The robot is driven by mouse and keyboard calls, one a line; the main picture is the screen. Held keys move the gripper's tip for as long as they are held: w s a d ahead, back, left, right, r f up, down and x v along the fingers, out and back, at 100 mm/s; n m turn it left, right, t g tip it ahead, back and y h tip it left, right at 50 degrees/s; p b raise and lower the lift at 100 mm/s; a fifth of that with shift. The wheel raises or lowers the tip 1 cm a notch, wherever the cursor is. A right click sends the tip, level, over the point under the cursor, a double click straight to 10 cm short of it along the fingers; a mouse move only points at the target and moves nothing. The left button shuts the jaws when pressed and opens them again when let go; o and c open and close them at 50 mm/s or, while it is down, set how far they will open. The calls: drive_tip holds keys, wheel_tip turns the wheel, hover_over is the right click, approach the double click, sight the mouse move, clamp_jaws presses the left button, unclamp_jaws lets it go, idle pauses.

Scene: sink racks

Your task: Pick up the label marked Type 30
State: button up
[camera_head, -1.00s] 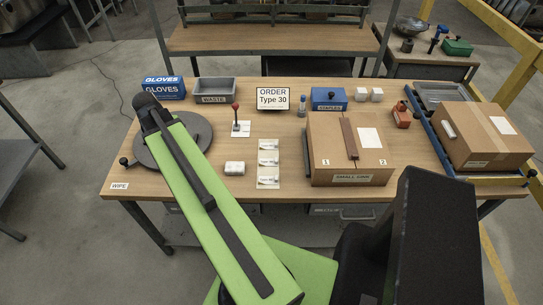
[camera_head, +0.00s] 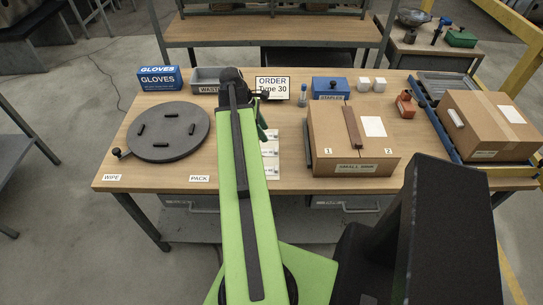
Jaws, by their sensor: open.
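A pale strip of labels (camera_head: 271,171) lies on the table just right of my green arm, which covers its left edge. Its cards stand one above another, and their print is too small to read. The order sign (camera_head: 272,88) at the back of the table reads "ORDER Type 30"; my wrist covers a bit of its left side. My gripper (camera_head: 262,127) is above the far end of the strip, partly hidden behind my arm. It is open, and I see nothing held in it.
A cardboard box (camera_head: 335,140) stands close to the right of the strip. A dark round turntable (camera_head: 168,131) is at the left. The waste bin (camera_head: 206,77) and blue staples box (camera_head: 331,88) are at the back.

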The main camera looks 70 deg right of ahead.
drive_tip(key=b, duration=0.3)
hover_over(269, 152)
drive_tip(key=f, duration=0.4)
drive_tip(key=shift+w+a+f, duration=0.25)
drive_tip(key=shift+w+f, duration=0.05)
drive_tip(key=shift+s+d+f+b, duration=0.1)
drive_tip(key=shift+s+f+b, duration=0.1)
drive_tip(key=shift+f+b, duration=0.1)
drive_tip(key=shift+r, duration=0.1)
